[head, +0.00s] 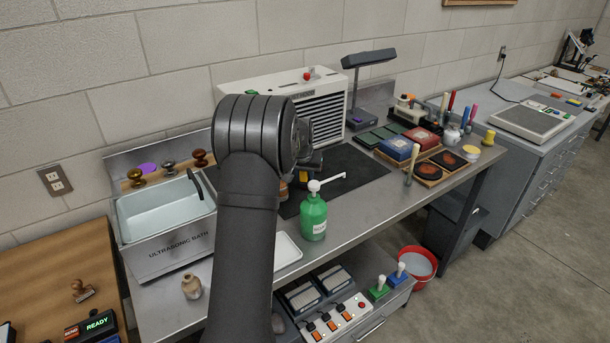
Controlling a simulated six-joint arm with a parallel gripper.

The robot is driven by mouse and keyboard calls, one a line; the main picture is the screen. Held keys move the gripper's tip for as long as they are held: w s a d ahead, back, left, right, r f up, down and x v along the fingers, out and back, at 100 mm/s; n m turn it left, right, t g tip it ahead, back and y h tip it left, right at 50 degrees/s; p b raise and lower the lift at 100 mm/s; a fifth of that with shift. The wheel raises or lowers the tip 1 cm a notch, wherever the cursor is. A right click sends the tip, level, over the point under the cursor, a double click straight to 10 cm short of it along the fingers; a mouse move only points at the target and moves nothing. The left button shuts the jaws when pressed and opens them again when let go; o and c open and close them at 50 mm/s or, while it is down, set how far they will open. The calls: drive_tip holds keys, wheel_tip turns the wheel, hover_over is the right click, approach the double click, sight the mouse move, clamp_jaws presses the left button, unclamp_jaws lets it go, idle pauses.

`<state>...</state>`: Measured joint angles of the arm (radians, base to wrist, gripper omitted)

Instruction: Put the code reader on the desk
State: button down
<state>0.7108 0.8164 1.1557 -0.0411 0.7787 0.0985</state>
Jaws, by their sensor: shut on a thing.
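My arm rises through the middle of the head view and hides most of my gripper (303,150), which points away over the dark mat. The gripper is shut on a small dark thing with a yellow part (304,176), only partly visible; it looks like the code reader, but its shape is mostly hidden. It appears to be over the mat (355,172) on the metal workbench; I cannot tell if it touches. A wooden desk top (40,262) is at the lower left, with a wooden-handled stamp (82,290) and a box reading READY (92,325).
An ultrasonic bath (170,250) stands left of my arm, a small jar (191,286) in front of it. A green pump bottle (313,217) stands right of my arm. A white vented unit (325,115) is behind. The wooden desk's back part is clear.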

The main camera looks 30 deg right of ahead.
drive_tip(key=shift+f, duration=0.25)
drive_tip(key=c, duration=1.2)
unclamp_jaws()
drive_tip(key=shift+o, duration=0.2)
drive_tip(key=shift+r, duration=0.1)
drive_tip(key=shift+o, duration=0.4)
drive_tip(key=v, duration=1.2)
